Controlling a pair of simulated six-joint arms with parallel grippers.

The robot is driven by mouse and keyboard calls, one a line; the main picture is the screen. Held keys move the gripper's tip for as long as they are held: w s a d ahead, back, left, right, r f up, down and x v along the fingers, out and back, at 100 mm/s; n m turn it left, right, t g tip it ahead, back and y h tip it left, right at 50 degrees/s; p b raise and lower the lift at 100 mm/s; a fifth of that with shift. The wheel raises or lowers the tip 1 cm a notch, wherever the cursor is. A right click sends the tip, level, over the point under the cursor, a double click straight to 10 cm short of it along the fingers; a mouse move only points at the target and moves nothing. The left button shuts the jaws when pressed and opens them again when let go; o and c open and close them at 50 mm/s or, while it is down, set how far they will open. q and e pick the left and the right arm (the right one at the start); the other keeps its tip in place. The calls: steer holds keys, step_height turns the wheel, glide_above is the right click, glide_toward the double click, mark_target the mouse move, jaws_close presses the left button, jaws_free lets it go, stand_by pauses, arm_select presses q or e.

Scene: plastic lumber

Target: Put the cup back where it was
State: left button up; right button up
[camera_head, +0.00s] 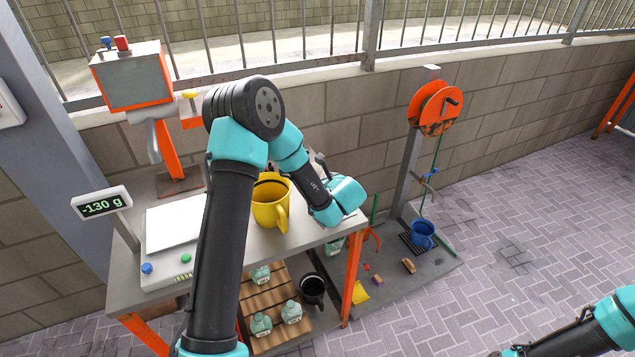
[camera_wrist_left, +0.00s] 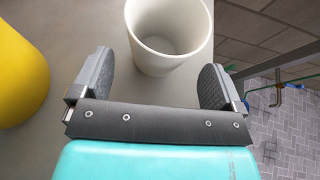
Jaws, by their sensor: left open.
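In the left wrist view a white cup (camera_wrist_left: 168,35) stands upright on the grey table, seen from above and empty inside. My left gripper (camera_wrist_left: 155,85) is open, its two fingers apart on either side of the cup's near part. In the head view my left gripper (camera_head: 322,162) is over the table's right end, and the arm hides the white cup. A yellow mug (camera_head: 271,203) stands on the table left of it, also at the left edge of the wrist view. Part of my right arm (camera_head: 560,337) shows at the bottom right; its jaws cannot be made out.
The table (camera_head: 292,238) bears a scale with a display (camera_head: 102,205) reading -130 g. A black mug (camera_head: 313,289) and several small pale-green bottles are below the table. Paving at right is open.

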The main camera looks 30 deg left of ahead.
arm_select(q)
steer(key=v, duration=0.8)
steer(key=shift+s+d+r, duration=0.15)
